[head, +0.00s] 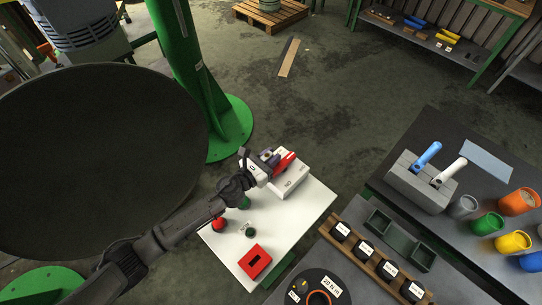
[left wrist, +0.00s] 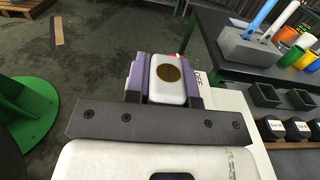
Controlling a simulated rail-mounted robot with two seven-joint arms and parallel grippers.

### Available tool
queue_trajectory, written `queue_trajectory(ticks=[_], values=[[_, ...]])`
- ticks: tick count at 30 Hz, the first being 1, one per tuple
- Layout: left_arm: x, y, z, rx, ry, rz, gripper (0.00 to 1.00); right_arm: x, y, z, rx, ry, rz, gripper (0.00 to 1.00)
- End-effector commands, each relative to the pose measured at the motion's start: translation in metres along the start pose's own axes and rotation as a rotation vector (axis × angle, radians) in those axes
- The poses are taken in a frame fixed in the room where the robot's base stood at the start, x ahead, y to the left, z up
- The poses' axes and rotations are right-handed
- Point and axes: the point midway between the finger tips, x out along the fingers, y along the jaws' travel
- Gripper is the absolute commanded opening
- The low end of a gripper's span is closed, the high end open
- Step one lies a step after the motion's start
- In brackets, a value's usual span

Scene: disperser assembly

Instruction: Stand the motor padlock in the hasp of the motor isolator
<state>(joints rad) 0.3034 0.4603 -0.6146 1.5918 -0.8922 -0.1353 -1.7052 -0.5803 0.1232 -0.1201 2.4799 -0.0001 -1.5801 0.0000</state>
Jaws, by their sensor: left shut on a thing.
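My left gripper (head: 266,160) is at the motor isolator, a white box (head: 292,181) with a red handle (head: 284,162) on a white-topped table. In the left wrist view the purple fingers (left wrist: 166,78) are shut on a pale block with a brass disc (left wrist: 169,73), which appears to be the motor padlock. The isolator's white face with "OFF" lettering (left wrist: 199,78) shows just right of the fingers. The padlock's shackle and the hasp are hidden, so I cannot tell whether they touch. My right gripper is not in view.
The white table (head: 225,245) also holds a red slotted block (head: 254,262), a red button (head: 218,224) and green buttons. A large black disc (head: 100,160) fills the left.

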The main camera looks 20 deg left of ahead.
Motion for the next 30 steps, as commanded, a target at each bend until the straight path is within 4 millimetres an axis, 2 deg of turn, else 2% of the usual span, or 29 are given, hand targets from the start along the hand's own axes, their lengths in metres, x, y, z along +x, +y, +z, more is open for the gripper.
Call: queue_trajectory(ticks=[6, 7, 15, 24, 30], values=[[0.000, 0.000, -0.005, 0.000, -0.001, 0.000, 0.00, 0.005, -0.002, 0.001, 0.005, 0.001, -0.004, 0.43], [0.000, 0.000, -0.004, 0.000, -0.001, 0.000, 0.26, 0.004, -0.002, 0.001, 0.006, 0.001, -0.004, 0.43], [0.000, 0.000, -0.004, 0.000, 0.000, 0.000, 0.52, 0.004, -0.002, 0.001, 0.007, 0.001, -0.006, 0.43], [-0.003, 0.000, -0.005, 0.000, 0.001, 0.000, 0.53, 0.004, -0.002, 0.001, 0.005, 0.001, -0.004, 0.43], [-0.027, 0.000, -0.006, 0.001, 0.002, 0.000, 0.53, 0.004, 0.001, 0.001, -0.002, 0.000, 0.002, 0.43]])
